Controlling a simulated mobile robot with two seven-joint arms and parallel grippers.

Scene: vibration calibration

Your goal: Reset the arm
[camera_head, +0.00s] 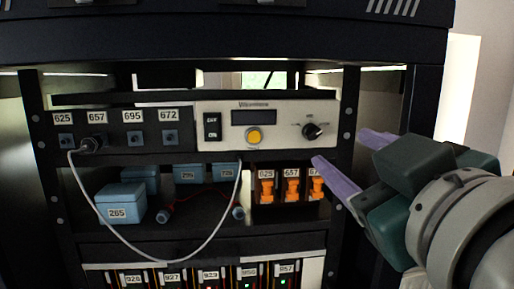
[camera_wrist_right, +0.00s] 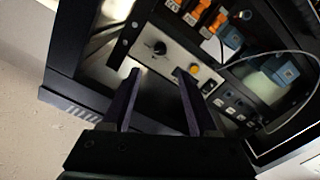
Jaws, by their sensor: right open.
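My right gripper (camera_head: 348,160) is at the right of the rack in the head view, in front of its right post. Its two purple fingers are spread and nothing is between them. In the right wrist view the fingers of my right gripper (camera_wrist_right: 155,95) point toward the rack's control panel. The white control panel (camera_head: 290,140) has a dark display, a yellow button (camera_head: 254,136), a black switch (camera_head: 212,127) and a black knob (camera_head: 312,131). The panel also shows tilted in the right wrist view (camera_wrist_right: 178,62). My left gripper is not in view.
A grey cable (camera_head: 196,258) hangs in a loop from the plug at port 657 (camera_head: 93,143). Blue boxes (camera_head: 121,204) and orange switches (camera_head: 292,188) sit on the shelf below. Labelled modules with small lights (camera_head: 211,277) line the bottom. The rack's right post (camera_head: 348,120) is close to my gripper.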

